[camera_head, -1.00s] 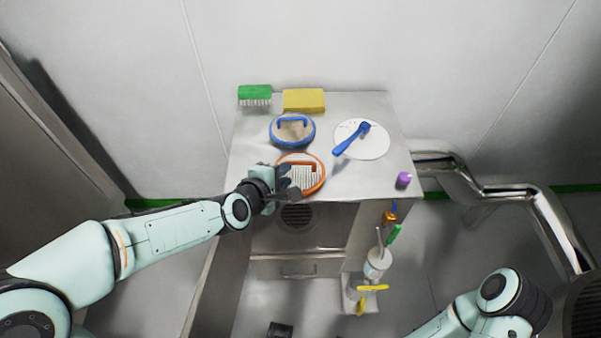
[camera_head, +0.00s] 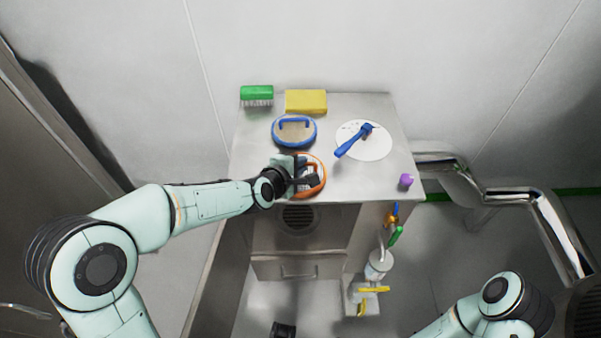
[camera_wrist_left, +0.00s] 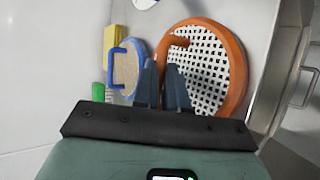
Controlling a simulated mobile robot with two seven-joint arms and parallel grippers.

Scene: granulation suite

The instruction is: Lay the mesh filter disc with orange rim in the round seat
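The mesh filter disc with orange rim (camera_head: 322,169) lies near the front edge of the steel cabinet top, partly hidden by my left gripper. The left wrist view shows its white perforated mesh and orange rim (camera_wrist_left: 240,72), with an orange handle on the face. My left gripper (camera_head: 308,178) is over the disc's left part. I cannot tell which thing is the round seat.
A blue-rimmed disc with handle (camera_head: 281,143) lies just behind. A white round plate (camera_head: 376,148) carries a blue tool (camera_head: 352,140). A green brush (camera_head: 257,93) and yellow sponge (camera_head: 306,101) sit at the back. A purple item (camera_head: 406,180) is near the right front corner.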

